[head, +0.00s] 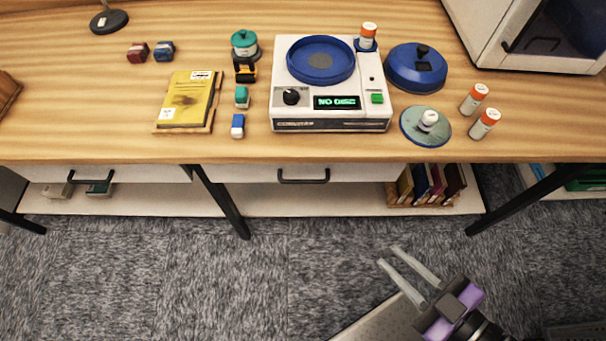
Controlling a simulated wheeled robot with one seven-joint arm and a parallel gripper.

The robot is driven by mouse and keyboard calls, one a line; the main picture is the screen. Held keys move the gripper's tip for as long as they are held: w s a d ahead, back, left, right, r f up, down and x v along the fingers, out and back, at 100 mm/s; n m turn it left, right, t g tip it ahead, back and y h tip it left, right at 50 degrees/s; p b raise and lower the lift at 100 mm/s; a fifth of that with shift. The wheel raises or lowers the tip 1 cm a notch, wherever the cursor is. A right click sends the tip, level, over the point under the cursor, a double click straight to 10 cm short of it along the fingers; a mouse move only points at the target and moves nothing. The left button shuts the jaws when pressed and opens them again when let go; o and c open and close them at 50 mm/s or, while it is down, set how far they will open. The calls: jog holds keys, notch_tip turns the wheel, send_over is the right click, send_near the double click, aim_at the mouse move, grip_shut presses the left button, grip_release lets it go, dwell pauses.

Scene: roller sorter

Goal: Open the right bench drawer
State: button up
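The right bench drawer (240,174) has a pale front under the wooden bench top, with a dark bar handle (303,180) at its middle. The drawer looks shut, its front lying below the bench edge. My gripper (390,256) is over the grey carpet in front of the bench, lower right of the handle in the picture. Its two pale fingers are parted with nothing between them, pointing up and left toward the bench. It is clear of the handle.
The left drawer (150,173) has its own dark handle (92,181). Dark bench legs (222,205) stand beside the drawers. A lower shelf (330,204) holds several books (421,184). A white sorter machine (331,112) stands on the bench top (60,110). Carpet (200,290) in front is clear.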

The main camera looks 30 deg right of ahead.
jog(key=w+d+f+n+y, duration=0.3)
jog(key=w+f+n, duration=0.1)
jog(key=n, duration=0.1)
jog(key=n+g+y+p, duration=0.1)
jog(key=n+g+y, duration=0.1)
jog(key=n+y, duration=0.35)
send_near(313, 182)
jog(key=w+a+n, duration=0.1)
jog(key=w+a, duration=0.1)
jog(key=w, duration=0.1)
jog(key=w+a+f+n+p, duration=0.1)
jog(key=w+a+n, duration=0.1)
jog(key=w+a, duration=0.1)
jog(key=w+a+n+g, duration=0.1)
jog(key=w+a+n, duration=0.1)
jog(key=w, duration=0.1)
jog(key=shift+w+a+f, duration=0.1)
jog(key=shift+a+f, duration=0.25)
jog(key=shift+f, duration=0.05)
grip_shut()
